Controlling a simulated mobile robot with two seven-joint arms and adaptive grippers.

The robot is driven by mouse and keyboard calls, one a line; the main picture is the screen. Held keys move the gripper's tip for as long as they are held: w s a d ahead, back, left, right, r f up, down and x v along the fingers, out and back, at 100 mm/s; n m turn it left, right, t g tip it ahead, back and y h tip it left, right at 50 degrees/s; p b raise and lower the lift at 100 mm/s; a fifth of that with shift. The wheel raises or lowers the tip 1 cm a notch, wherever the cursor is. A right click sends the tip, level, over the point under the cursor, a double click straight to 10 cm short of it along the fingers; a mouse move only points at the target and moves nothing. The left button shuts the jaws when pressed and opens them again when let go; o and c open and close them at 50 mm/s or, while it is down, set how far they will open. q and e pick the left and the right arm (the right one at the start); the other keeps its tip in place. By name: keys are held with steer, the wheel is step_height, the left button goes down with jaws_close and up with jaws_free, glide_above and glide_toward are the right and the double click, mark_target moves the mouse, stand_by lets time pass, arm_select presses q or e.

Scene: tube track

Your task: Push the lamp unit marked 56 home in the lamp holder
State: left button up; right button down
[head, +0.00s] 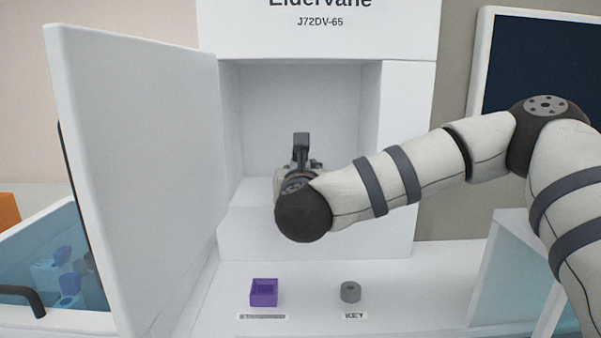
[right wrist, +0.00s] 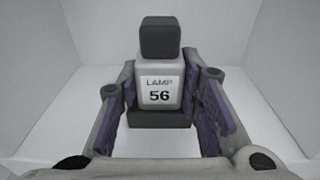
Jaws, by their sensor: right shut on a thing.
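The lamp unit (right wrist: 158,72) stands upright in the right wrist view, a pale body with a dark cap and a label reading LAMP 56. My right gripper (right wrist: 160,88) is shut on it, with a purple-padded finger on each side. A dark block (right wrist: 160,119) shows at the foot of the lamp unit. It may be the lamp holder, and I cannot tell how deep the unit sits in it. My left gripper is not in view.
The recess (head: 285,100) is white, with an open white door (head: 135,170) at its left. On the ledge below are a purple open box (head: 264,293) and a grey ring-like piece (head: 350,292) labelled KEY. A bluish-sided bin (head: 90,262) stands at left.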

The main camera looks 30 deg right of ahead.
steer(key=shift+f, duration=0.85)
steer(key=c, duration=1.1)
jaws_free()
steer(key=shift+o, duration=0.2)
steer(key=shift+w, duration=0.15)
steer(key=shift+d+f, duration=0.1)
steer(key=r+v, duration=0.1)
steer(key=v, duration=1.1)
steer(key=shift+r, duration=0.4)
